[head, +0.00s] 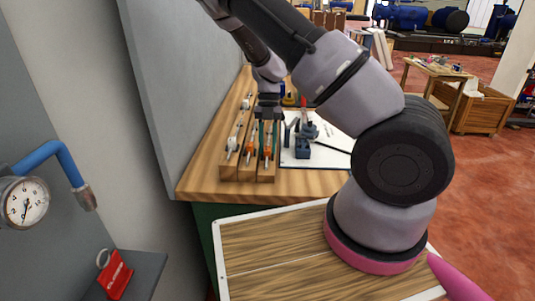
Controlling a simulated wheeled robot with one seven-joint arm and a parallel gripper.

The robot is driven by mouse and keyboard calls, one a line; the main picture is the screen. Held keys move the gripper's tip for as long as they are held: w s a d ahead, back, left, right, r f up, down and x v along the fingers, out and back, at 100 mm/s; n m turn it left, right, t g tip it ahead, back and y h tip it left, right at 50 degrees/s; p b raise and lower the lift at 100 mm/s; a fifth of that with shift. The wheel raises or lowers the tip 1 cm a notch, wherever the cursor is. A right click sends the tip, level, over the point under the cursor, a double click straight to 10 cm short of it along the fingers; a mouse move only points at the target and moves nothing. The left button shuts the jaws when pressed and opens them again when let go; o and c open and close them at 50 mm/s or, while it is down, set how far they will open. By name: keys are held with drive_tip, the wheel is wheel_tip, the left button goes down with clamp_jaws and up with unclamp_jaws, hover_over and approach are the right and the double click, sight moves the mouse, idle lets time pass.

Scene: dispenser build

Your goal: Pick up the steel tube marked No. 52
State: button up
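Several slim steel-coloured tubes (251,137) with orange or white end pieces lie lengthwise in a slotted wooden rack (240,168) on the wooden bench (196,178). No marking is legible at this size, so I cannot tell which tube is No. 52. My gripper (268,122) points down over the right part of the rack, close above the tubes. Its fingers are small and dark, and I cannot tell whether they touch or hold a tube. The gripper hides part of the tubes behind it.
A white sheet (330,157) with dark blue fixtures (304,142) lies right of the rack. A grey wall (185,80) runs close along the left. A pressure gauge (22,203) and a red tag (115,275) are at lower left. Red floor is open at right.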

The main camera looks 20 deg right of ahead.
clamp_jaws()
drive_tip(key=shift+r, duration=0.1)
